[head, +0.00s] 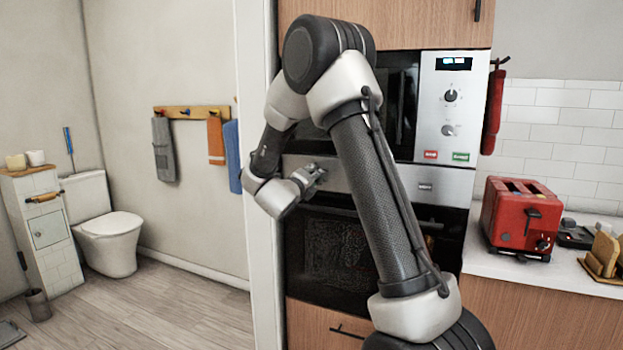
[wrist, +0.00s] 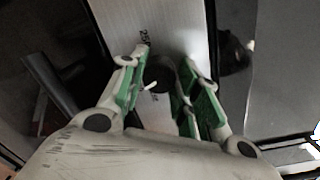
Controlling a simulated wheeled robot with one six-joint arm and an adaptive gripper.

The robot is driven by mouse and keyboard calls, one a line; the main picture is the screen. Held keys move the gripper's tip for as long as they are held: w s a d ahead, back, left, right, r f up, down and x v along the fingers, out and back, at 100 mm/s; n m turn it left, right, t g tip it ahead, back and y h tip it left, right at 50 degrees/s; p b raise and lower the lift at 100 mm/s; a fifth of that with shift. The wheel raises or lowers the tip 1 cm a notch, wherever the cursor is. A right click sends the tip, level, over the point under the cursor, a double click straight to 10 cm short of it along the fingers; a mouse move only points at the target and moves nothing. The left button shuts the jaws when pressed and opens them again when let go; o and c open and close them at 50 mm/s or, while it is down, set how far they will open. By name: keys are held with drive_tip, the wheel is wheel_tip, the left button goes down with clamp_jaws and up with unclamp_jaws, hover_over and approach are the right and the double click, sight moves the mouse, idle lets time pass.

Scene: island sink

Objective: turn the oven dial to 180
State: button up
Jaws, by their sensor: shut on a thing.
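The oven dial (wrist: 160,74) is a dark round knob on the pale metal control panel (wrist: 175,22). A printed mark that looks like 250 stands near it. A small white mark shows at the dial's lower left, but the number there is too blurred to read. My gripper (wrist: 165,88) has its green-padded fingers on both sides of the dial, shut on it. In the head view my gripper (head: 314,176) is at the left part of the oven's control strip (head: 425,186), and the dial is hidden there. The dark oven door (head: 335,248) is below it.
A microwave (head: 449,110) with its own knobs is built in above the oven. A red toaster (head: 522,218) stands on the white counter (head: 487,264) at the right. A toilet (head: 108,230) and open wooden floor (head: 180,310) are at the left.

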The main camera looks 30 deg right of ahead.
drive_tip(key=o, duration=1)
drive_tip(key=v, duration=1.2)
drive_tip(key=shift+f, duration=0.1)
